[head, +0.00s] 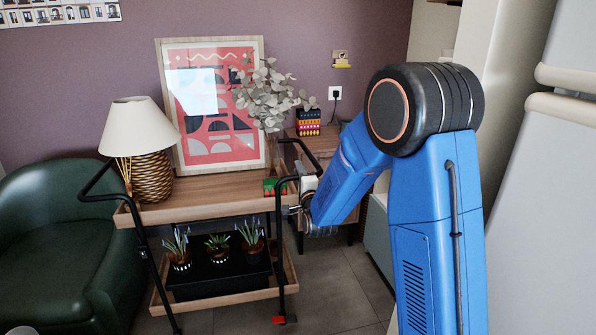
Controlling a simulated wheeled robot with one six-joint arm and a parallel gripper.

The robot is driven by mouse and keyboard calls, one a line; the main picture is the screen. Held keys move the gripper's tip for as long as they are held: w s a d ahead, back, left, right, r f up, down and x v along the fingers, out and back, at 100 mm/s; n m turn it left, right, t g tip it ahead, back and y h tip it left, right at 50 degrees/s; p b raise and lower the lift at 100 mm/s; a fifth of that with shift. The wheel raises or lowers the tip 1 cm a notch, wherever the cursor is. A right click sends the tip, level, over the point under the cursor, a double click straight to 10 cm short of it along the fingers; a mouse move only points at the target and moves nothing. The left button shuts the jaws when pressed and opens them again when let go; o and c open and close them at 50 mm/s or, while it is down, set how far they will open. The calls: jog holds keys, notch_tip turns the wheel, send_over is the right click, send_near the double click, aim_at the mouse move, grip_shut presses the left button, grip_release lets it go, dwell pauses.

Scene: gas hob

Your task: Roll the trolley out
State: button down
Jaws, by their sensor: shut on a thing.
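The trolley (215,207) has two wooden trays and a black tubular frame. It stands left of centre in the head view, below the purple wall. Its left handle (97,180) and right handle (300,145) bend out from the frame. My gripper (293,208) is at the right-hand upright, just beside the upper tray's right end, and is shut on the trolley's frame there. The fingertips are small and partly hidden, so their exact hold is hard to see. A red piece (279,320) shows at the foot of the right upright.
The upper tray carries a lamp (140,130), a framed print (212,105) and leafy stems (265,95). Several potted plants (218,247) stand on the lower tray. A green armchair (60,240) is close on the left. Bare floor (335,290) lies right of the trolley.

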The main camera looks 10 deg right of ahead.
jog(key=shift+s, duration=0.4)
jog(key=shift+f, duration=0.1)
jog(key=c, duration=1.7)
grip_release()
jog(key=shift+s+a, duration=0.1)
jog(key=shift+s, duration=0.05)
jog(key=shift+o, duration=0.2)
jog(key=shift+s, duration=0.1)
jog(key=s+f, duration=0.2)
jog(key=s, duration=0.9)
jog(key=shift+s, duration=0.3)
